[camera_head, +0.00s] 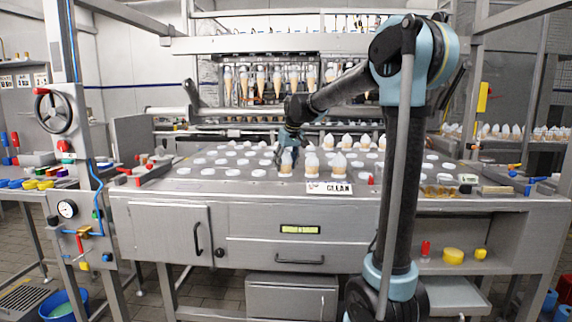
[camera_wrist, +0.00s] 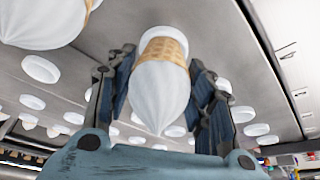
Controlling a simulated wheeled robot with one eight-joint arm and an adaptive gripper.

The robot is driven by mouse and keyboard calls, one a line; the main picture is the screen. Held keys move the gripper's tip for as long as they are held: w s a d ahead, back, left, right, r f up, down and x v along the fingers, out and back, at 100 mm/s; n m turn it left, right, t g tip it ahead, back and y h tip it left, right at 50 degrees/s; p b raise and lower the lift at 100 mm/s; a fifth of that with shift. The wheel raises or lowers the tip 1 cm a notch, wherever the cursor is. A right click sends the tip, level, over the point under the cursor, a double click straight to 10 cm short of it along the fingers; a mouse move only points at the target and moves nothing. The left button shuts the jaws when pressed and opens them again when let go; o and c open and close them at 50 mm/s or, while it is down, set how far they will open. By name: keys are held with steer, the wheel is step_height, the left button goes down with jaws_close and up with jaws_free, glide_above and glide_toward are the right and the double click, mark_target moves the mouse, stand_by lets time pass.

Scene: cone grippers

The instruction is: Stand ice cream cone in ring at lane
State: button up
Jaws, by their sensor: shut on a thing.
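An ice cream cone with a smooth white top and tan wafer (camera_wrist: 160,92) is between the two fingers of my gripper (camera_wrist: 162,70) in the wrist view, and the fingers are shut on it. The wafer's lower end meets a white ring (camera_wrist: 167,32); I cannot tell whether it is fully seated. In the head view my gripper (camera_head: 287,146) is low at the table's front middle, over the held cone (camera_head: 286,163). More cones (camera_head: 312,163) stand just right of it, and another cone (camera_wrist: 40,20) is close by in the wrist view.
Many empty white rings (camera_head: 208,171) lie in rows on the steel table (camera_head: 160,190). Several cones hang in a rack (camera_head: 262,82) behind. A "CLEAN" sign (camera_head: 330,188) is at the front edge. Red-handled parts (camera_head: 125,171) sit at the left end.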

steer(key=o, duration=0.9)
steer(key=v, duration=1.2)
steer(key=shift+f, duration=0.1)
